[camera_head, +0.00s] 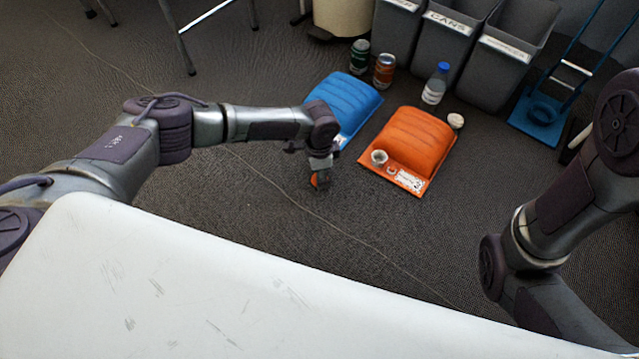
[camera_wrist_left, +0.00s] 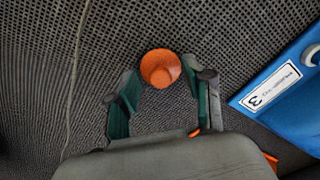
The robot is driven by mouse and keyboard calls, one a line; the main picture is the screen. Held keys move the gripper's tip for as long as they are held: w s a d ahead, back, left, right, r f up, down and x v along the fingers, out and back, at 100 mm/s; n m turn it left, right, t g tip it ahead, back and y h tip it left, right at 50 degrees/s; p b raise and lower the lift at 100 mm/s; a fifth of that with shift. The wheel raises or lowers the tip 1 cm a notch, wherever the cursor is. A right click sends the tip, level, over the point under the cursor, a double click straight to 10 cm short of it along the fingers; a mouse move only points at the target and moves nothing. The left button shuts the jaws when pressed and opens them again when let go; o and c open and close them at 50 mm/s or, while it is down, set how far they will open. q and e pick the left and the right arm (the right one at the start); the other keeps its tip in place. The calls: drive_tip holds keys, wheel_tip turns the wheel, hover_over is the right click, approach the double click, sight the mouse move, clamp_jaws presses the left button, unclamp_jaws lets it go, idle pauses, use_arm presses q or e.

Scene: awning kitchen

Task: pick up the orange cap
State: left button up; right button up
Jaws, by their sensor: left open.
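The orange cap (camera_wrist_left: 160,68) is a small round cup-like piece on the dark woven floor. In the left wrist view it sits just beyond and between the two green-padded fingertips of my left gripper (camera_wrist_left: 160,95), with a gap on each side. In the head view the orange cap (camera_head: 315,181) shows as a small orange patch, partly hidden by my left gripper (camera_head: 320,180), which points down at it. The left gripper is open and empty. My right gripper is out of view; only that arm shows at the right.
A blue cushion (camera_head: 345,98) and an orange cushion (camera_head: 420,140) lie beyond the gripper, small items on the orange one. Cans (camera_head: 384,70), a bottle (camera_head: 436,84) and grey bins (camera_head: 445,45) stand behind. A white tabletop (camera_head: 200,290) fills the front. A thin cord (camera_head: 300,208) crosses the floor.

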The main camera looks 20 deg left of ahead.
use_arm(q)
drive_tip(key=c, duration=0.8)
drive_tip(key=shift+c, duration=0.2)
drive_tip(key=shift+r+p, duration=0.15)
drive_tip(key=shift+p, duration=0.15)
